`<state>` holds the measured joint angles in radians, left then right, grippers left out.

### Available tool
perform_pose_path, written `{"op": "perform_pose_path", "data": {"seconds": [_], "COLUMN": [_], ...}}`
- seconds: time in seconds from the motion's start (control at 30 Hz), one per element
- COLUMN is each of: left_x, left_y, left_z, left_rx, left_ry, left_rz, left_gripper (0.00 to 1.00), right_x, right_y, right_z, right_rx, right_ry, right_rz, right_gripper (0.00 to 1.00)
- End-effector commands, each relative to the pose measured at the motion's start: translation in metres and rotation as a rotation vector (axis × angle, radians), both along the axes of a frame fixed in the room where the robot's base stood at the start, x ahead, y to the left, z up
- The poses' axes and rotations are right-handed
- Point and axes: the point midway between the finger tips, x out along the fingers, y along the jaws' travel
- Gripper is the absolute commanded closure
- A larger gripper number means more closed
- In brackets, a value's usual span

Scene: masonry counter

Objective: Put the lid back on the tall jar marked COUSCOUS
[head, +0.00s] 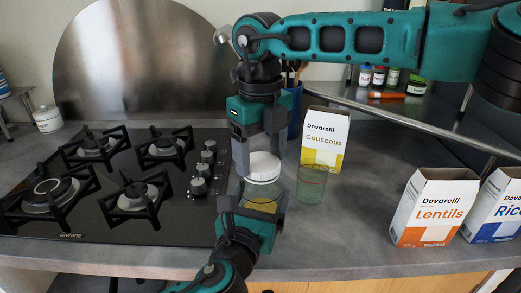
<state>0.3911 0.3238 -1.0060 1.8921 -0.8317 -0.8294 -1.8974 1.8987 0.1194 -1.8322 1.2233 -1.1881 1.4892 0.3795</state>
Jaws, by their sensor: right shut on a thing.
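The white ribbed lid (264,168) is between the fingers of my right gripper (259,160), which points down from above and is shut on it. Directly below the lid is a clear jar (262,190) with yellow contents low in it. I cannot tell whether the lid touches the jar's rim. My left gripper (252,210) comes up from the front edge with its fingers on either side of the jar; whether they press on it is unclear. No COUSCOUS marking shows on the jar; its lower part is hidden by my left gripper.
A greenish glass (311,184) stands close right of the jar, before a Couscous box (325,140). Lentils (433,208) and Rice (495,205) boxes stand at right. A black hob (110,215) lies at left. Grey counter (355,205) is clear between the glass and Lentils.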

Motion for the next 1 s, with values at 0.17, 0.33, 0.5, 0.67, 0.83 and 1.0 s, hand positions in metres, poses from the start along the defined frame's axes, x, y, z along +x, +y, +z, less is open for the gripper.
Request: {"op": "perform_pose_path", "data": {"seconds": [0.17,0.33,0.5,0.67,0.83,1.0], "left_x": [0.0001,0.0001,0.0001,0.0001,0.0001,0.0001], "left_y": [0.0003,0.0003,0.0004,0.0004,0.0004,0.0005], "left_z": [-0.0008,-0.0008,-0.0009,-0.0009,-0.0010,-0.0010], "left_rx": [0.002,0.002,0.002,0.002,0.002,0.002], "left_ry": [0.002,0.002,0.002,0.002,0.002,0.002], "left_rz": [0.001,0.001,0.001,0.001,0.001,0.001], "left_gripper": [0.98,0.98,0.98,0.98,0.98,0.98], "right_x": [0.0005,0.0007,0.0008,0.0005,0.0001,-0.0006], "right_y": [-0.0005,-0.0011,-0.0017,-0.0021,-0.0024,-0.0025], "right_z": [0.0007,0.0008,0.0008,0.0008,0.0006,0.0002], "right_rx": [0.001,0.001,0.002,0.002,0.002,0.002], "right_ry": [-0.001,-0.001,-0.001,-0.002,-0.002,-0.001], "right_rz": [-0.248,-0.576,-0.901,-1.209,-1.535,-1.862], "right_gripper": [0.56,0.56,0.56,0.56,0.56,0.56]}}
